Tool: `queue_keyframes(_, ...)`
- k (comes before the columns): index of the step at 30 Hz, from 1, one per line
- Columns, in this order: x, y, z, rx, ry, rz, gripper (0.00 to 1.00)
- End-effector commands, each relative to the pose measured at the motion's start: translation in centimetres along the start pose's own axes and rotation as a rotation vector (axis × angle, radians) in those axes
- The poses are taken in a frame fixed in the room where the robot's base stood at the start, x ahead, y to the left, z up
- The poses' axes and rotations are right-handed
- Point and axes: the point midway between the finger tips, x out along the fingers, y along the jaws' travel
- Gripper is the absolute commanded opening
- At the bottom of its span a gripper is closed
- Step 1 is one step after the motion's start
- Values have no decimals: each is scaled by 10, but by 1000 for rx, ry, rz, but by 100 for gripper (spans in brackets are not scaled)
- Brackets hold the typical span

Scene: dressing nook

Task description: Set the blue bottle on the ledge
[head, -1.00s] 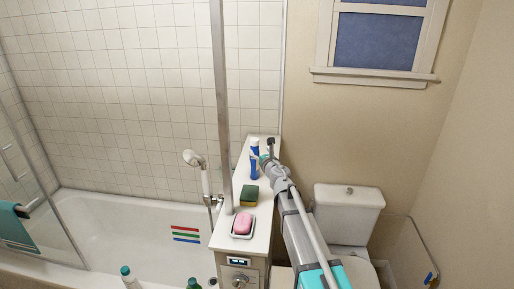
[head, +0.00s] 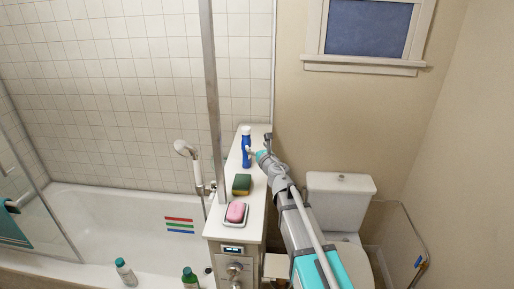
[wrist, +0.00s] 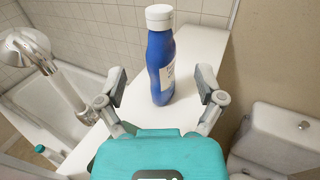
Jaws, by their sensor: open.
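The blue bottle (head: 246,150) with a white cap stands upright at the far end of the white ledge (head: 256,192). In the wrist view the bottle (wrist: 160,62) shows a white label, and the ledge (wrist: 208,45) lies under and behind it. My gripper (wrist: 162,82) is open, with one finger to each side of the bottle in the picture. I see no finger touching it. In the head view my gripper (head: 259,149) is just right of the bottle, partly hidden by its own wrist.
A green and yellow sponge (head: 241,184) and a pink soap on a dish (head: 235,212) sit nearer on the ledge. A metal post (head: 212,100) and a hand shower (head: 190,160) stand left of it. The toilet (head: 338,195) is at right, the bathtub (head: 110,225) at left.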

Motion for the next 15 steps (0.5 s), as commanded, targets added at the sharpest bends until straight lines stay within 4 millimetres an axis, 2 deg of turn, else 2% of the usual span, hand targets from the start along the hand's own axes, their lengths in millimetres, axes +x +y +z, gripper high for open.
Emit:
queue_keyframes(10,-1,-3,0,16,-2,-10,87)
queue_keyframes(15,-11,-22,2,135,-16,-89,87)
